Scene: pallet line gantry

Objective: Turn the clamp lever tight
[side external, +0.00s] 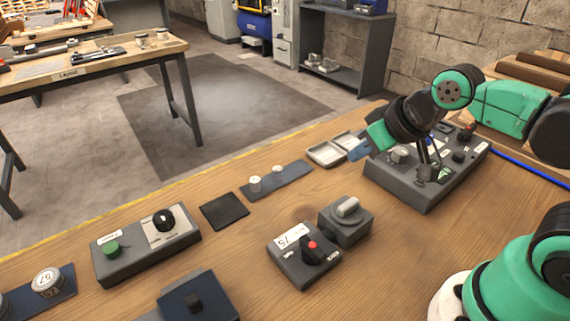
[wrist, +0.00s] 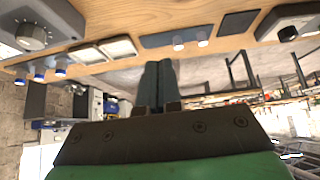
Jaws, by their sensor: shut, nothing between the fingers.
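My gripper (side external: 358,151) is shut and empty, held in the air at the left end of a grey control console (side external: 398,189). In the wrist view its two dark fingers (wrist: 158,66) are together. No part is plainly marked as the clamp lever. A grey block with a rounded light-grey handle (side external: 347,207) stands in front of the console, apart from my gripper. A dark lever-like stick (side external: 424,152) stands on the console, partly crowded by my wrist. A round grey knob (wrist: 33,36) with a dial shows at the upper left of the wrist view.
Beside the block is a box with a red-topped knob (side external: 313,247). Two shallow pale trays (side external: 326,153) lie near my gripper. A blue strip (side external: 290,183) with two pegs, a black mat (side external: 224,211) and a green-button box (side external: 120,262) lie left. Bare wood shows between them.

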